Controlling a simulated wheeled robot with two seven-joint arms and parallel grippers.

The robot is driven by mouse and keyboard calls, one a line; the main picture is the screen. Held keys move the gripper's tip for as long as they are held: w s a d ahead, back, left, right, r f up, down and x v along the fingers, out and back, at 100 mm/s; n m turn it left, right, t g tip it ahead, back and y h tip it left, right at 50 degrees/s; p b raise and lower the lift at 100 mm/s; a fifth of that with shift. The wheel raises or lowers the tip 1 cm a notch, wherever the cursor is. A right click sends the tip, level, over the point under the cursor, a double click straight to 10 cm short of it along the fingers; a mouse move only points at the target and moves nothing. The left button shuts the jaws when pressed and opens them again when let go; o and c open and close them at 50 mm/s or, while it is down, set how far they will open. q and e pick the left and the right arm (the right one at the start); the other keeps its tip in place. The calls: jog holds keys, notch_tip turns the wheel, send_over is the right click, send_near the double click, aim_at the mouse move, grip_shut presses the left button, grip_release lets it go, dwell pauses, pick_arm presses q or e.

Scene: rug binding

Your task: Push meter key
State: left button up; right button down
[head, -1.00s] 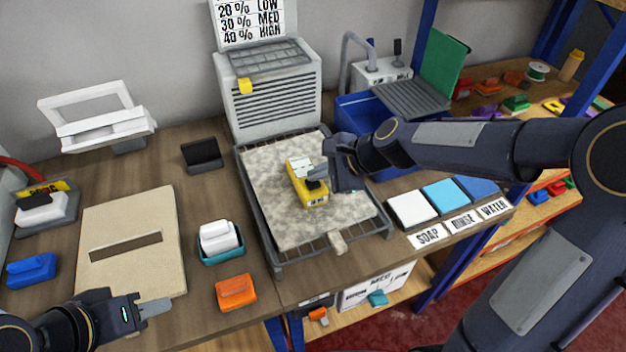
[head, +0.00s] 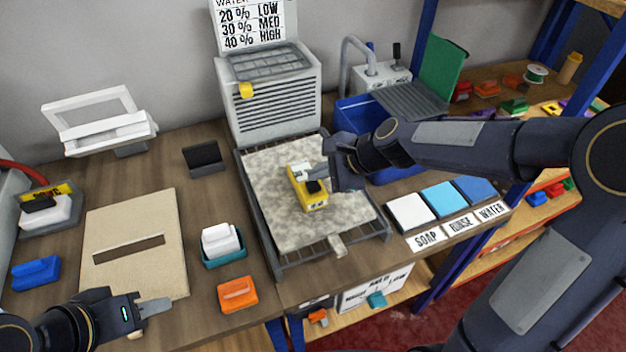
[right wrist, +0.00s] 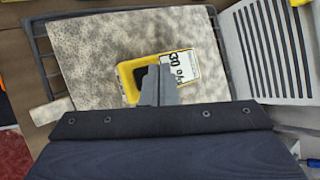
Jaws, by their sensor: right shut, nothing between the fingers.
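The yellow meter (head: 312,200) lies on the speckled grey rug piece (head: 280,215) in the wire tray. It has a black key (head: 313,186) and a white display. In the right wrist view the meter (right wrist: 126,74) shows "30 %" on its display (right wrist: 179,66), and the black key is partly hidden by my fingers. My right gripper (head: 318,173) is shut and empty, its fingertips over the meter near the key. I cannot tell whether they touch it. My left gripper (head: 155,306) is at the lower left, away from the meter, and whether its fingers are open is unclear.
The wire tray (head: 277,264) stands before a grey heater unit (head: 275,95) with a percentage chart above. Soap, rinse and water pads (head: 445,199) lie to the right. A slotted board (head: 130,215) and small coloured blocks lie left.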

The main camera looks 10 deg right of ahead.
aim_at(318, 186)
notch_tip(318, 186, up, 5)
jog(key=p, duration=0.4)
jog(key=shift+p, duration=0.4)
dwell(0.6)
jog(key=s+d+n+h, duration=0.1)
jog(key=s+d+n, duration=0.2)
jog(key=s+n, duration=0.2)
jog(key=s+d+r+n+h, duration=0.1)
jog(key=s+d+n, duration=0.2)
jog(key=s, duration=0.8)
jog(key=s+d+r+n+h, duration=0.1)
jog(key=s+d+n, duration=0.2)
jog(key=s+n, duration=0.3)
jog(key=s, duration=0.3)
jog(key=shift+d+n+h, duration=0.3)
jog(key=shift+n, duration=0.1)
